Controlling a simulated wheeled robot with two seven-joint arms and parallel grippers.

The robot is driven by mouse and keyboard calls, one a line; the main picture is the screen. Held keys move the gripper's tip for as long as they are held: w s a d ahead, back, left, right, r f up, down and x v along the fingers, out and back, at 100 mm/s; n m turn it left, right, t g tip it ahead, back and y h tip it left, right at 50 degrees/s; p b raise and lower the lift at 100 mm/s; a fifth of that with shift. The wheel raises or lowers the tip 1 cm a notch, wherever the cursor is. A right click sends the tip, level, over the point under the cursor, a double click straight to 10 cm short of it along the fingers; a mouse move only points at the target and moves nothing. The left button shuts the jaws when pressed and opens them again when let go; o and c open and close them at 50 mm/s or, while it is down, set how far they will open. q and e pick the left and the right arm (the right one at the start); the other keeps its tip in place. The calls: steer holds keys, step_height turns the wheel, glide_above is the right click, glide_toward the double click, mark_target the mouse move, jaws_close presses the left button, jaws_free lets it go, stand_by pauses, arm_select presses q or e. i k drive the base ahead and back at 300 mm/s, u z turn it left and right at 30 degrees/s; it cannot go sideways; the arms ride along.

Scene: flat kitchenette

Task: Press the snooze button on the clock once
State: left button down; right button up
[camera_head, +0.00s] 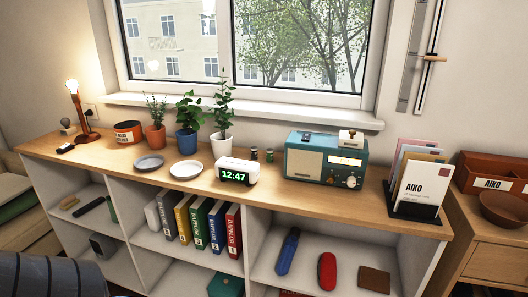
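A small white digital clock (238,171) stands on the wooden shelf top, near its front edge at the middle of the camera_head view. Its dark face shows 12:47 in green digits. Its top is pale, and I cannot make out a separate button there at this size. Neither my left gripper nor my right gripper is in view. Nothing touches the clock from above.
A teal radio (325,163) stands right of the clock, with two small dark jars (261,155) between. A white plate (186,169) lies to its left, potted plants (222,132) behind. A letter holder (416,211) stands at the right end.

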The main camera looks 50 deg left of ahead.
mark_target(234, 161)
steer(key=u, duration=0.8)
steer(key=i, duration=1.1)
steer(key=u, duration=1)
